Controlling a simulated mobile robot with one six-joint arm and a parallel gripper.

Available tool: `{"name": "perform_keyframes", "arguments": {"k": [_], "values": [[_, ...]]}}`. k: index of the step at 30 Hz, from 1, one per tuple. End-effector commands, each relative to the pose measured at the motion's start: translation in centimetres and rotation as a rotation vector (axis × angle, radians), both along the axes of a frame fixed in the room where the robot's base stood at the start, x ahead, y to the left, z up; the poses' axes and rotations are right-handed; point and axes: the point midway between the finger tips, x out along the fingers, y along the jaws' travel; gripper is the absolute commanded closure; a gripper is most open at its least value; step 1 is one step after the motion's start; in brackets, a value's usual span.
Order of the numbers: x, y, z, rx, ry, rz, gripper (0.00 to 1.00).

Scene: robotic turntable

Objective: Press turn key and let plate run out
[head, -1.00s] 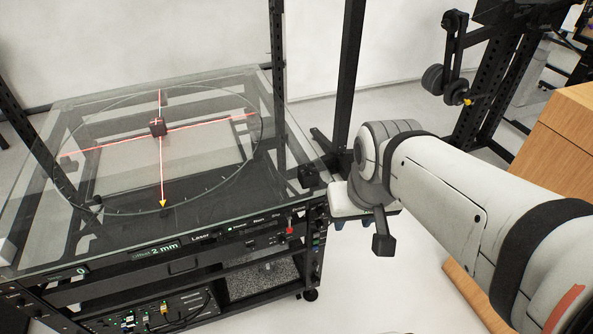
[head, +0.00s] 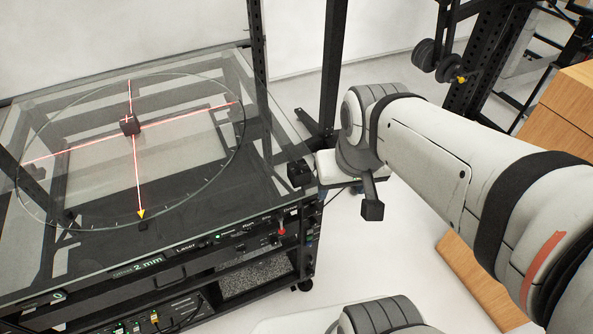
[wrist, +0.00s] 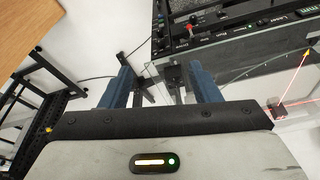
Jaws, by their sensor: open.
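The turntable has a clear round plate (head: 60,218) on a glass-topped bench. A small dark cube (head: 129,124) sits at its middle under a red laser cross. A yellow pointer (head: 142,214) lies at the front rim. The control panel (head: 225,243) runs along the bench front, with small keys and a red lever (head: 282,232). Its key labels are too small to read surely, so I cannot single out the turn key. My gripper (wrist: 160,72) is open and empty, its blue fingers apart. In the wrist view, the panel (wrist: 235,28) is beyond the fingers, upper right.
A display reading 2 mm (head: 140,267) is on the bench front. A black upright post (head: 333,70) stands behind the bench. A wooden cabinet (head: 565,125) is at the right.

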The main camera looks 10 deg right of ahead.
Motion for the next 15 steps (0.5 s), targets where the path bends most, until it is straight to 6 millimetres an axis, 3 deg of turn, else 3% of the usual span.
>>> {"name": "perform_keyframes", "arguments": {"k": [15], "values": [[0.01,0.00,0.00,0.000,0.000,0.000,0.87]]}}
